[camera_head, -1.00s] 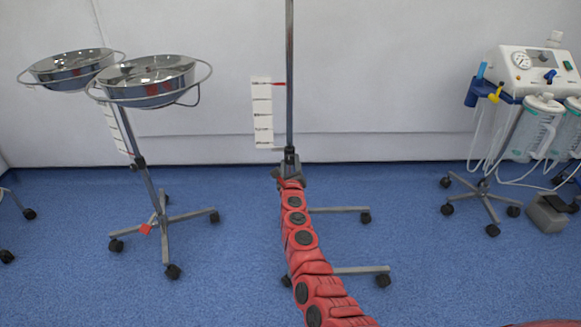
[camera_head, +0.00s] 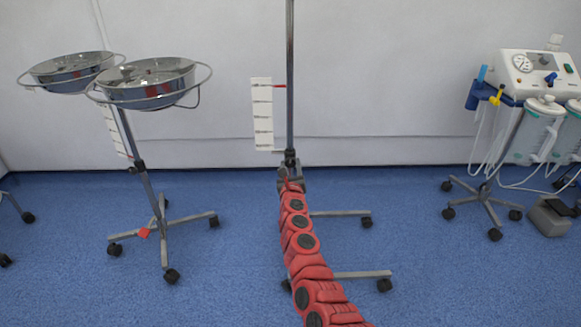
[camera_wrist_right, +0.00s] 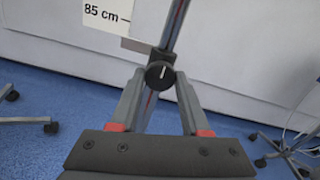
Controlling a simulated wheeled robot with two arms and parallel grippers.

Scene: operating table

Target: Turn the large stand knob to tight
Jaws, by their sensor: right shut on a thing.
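The large stand knob (camera_wrist_right: 158,76) is black and round with a pale line across its face, and shows in the right wrist view on the stand's clamp. The stand's metal pole (camera_head: 290,80) rises upright in the middle of the head view. My right gripper (camera_wrist_right: 160,82) has its two grey fingers on either side of the knob and is shut on it. In the head view my right gripper (camera_head: 290,180) is at the pole's lower joint, where the knob is too small and covered to make out. My left gripper is in neither view.
A white height scale (camera_head: 262,113) hangs beside the pole; "85 cm" is readable in the wrist view. The stand's wheeled legs (camera_head: 340,213) spread on the blue floor. Steel basins (camera_head: 150,85) on a stand are at left, a suction unit (camera_head: 535,75) at right.

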